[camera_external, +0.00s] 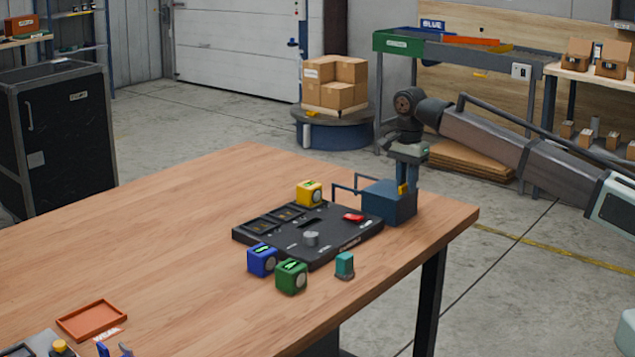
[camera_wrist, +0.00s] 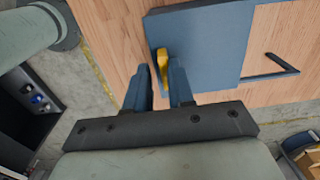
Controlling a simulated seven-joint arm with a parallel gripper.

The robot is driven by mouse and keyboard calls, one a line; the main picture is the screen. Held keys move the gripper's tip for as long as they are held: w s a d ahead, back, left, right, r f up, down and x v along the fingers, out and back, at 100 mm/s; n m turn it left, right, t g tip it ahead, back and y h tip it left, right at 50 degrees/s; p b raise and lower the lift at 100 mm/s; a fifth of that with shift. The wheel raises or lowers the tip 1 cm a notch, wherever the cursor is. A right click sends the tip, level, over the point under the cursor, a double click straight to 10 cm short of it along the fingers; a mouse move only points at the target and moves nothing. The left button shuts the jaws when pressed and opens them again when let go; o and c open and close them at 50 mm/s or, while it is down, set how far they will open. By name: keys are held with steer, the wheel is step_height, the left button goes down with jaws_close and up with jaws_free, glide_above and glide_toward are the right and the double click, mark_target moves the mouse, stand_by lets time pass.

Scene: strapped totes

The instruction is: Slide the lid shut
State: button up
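A blue box (camera_external: 388,203) stands at the right end of the table, and its flat blue top (camera_wrist: 205,45) fills the upper middle of the wrist view. I cannot tell how far its lid is open. A yellow tab (camera_wrist: 163,62) sticks up near one edge of the blue top; it also shows in the external view (camera_external: 402,189). My gripper (camera_wrist: 161,80) points down over that edge. Its two blue fingers stand apart on either side of the tab, with gaps visible. In the external view my gripper (camera_external: 405,183) partly hides the box's far side.
A black board (camera_external: 300,250) with a grey knob (camera_external: 310,238) and a red piece (camera_external: 353,217) lies beside the box. Yellow (camera_external: 309,193), blue (camera_external: 262,260) and green (camera_external: 291,276) cubes and a teal piece (camera_external: 344,263) stand around it. The table's left half is mostly clear.

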steer(key=shift+o, duration=1.2)
steer(key=shift+a, duration=0.1)
step_height(320, 180, up, 14)
steer(key=shift+f, duration=0.1)
